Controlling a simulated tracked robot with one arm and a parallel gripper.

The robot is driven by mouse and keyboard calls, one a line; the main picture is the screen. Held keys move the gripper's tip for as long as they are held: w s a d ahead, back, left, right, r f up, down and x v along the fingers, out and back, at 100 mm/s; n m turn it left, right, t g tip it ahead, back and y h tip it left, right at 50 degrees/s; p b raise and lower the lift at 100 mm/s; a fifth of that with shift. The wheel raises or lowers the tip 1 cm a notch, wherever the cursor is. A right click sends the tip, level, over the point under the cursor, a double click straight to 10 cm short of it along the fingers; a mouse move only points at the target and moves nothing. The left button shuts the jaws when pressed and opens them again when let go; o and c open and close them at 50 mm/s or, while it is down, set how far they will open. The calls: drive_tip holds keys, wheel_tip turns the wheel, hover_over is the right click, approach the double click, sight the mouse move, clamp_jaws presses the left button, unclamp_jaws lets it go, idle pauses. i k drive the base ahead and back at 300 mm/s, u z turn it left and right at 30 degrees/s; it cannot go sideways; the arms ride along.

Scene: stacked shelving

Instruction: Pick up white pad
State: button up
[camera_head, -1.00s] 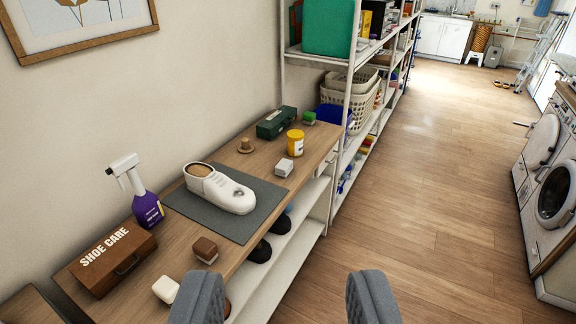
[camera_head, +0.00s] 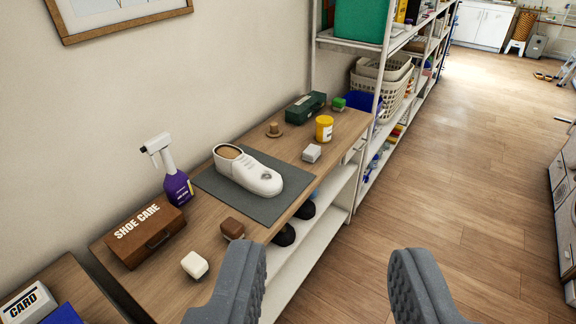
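A small white pad (camera_head: 194,264) with rounded edges lies on the near end of the wooden bench, beside a brown-topped block (camera_head: 232,229). A second small pale block (camera_head: 311,152), white on top and greyish at the side, lies farther along the bench, right of the shoe. I cannot tell for certain which one is the white pad named. My gripper (camera_head: 326,262) is open and empty. Its two grey fingers stand wide apart at the bottom of the view, right of the near pad, over the bench front and floor.
A white shoe (camera_head: 248,174) rests on a grey mat (camera_head: 212,184). A purple spray bottle (camera_head: 176,186), a SHOE CARE box (camera_head: 145,234), a yellow jar (camera_head: 324,128) and a green box (camera_head: 305,107) also stand on the bench (camera_head: 288,147). Open floor (camera_head: 455,200) lies to the right.

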sight(312, 152)
drive_tip(key=z, duration=0.6)
drive_tip(key=i, duration=2)
drive_tip(key=u, duration=0.7)
drive_tip(key=i, duration=0.5)
drive_tip(key=u, duration=0.4)
